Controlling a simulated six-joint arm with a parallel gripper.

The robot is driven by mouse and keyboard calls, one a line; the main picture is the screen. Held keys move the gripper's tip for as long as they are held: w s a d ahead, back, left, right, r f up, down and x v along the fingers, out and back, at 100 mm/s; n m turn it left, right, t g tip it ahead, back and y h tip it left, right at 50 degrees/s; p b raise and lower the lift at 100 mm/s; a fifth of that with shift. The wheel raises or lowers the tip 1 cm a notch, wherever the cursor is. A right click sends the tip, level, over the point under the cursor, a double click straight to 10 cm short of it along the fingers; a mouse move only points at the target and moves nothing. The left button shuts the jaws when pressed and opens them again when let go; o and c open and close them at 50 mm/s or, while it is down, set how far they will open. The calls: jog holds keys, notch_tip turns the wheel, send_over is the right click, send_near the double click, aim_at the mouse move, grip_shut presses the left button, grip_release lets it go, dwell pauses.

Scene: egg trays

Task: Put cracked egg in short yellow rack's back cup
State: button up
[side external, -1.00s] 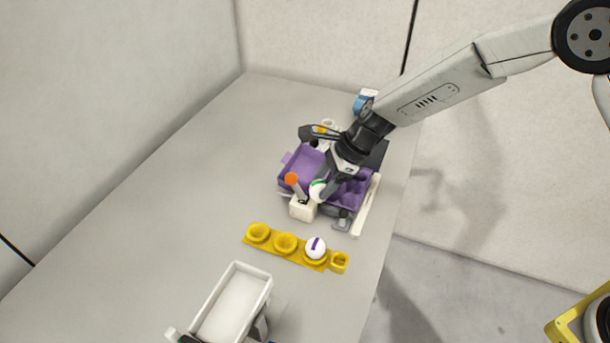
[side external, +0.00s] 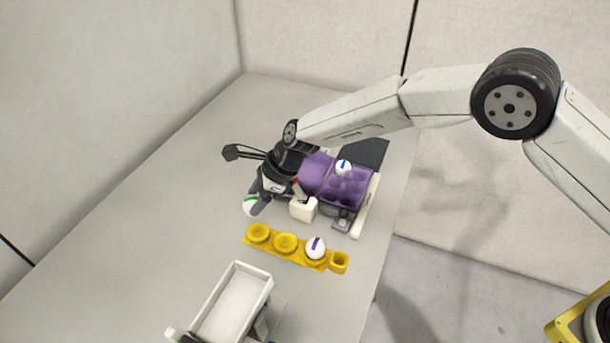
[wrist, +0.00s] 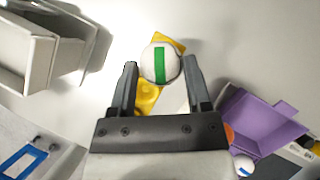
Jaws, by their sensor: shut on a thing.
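My gripper (side external: 256,201) is shut on a white egg with a green band (side external: 249,206). In the wrist view the egg (wrist: 160,64) sits between the two fingertips (wrist: 156,80); no crack can be made out on it. The egg is held above the table, just beyond the left end of the short yellow rack (side external: 272,250). The rack has a row of round cups and a small square loop at its right end. The left cup (side external: 259,231) and middle cup (side external: 286,242) are empty. A white egg with a purple mark (side external: 315,247) sits in the right cup.
A purple tray (side external: 318,180) lies behind, with a blue-marked egg (side external: 343,167) in it. A white block (side external: 303,208) stands between tray and rack. A white bin (side external: 234,302) is in front. The table to the left is clear.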

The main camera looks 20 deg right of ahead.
jog(key=shift+f, duration=0.2)
jog(key=shift+f, duration=2.9)
jog(key=shift+f, duration=0.65)
jog(key=o, duration=0.8)
jog(key=shift+d+r, duration=0.1)
jog(key=v, duration=0.7)
jog(key=shift+d+r, duration=0.15)
jog(key=shift+r, duration=0.1)
jog(key=shift+r, duration=0.1)
notch_tip(320, 180, up, 7)
dwell(0.6)
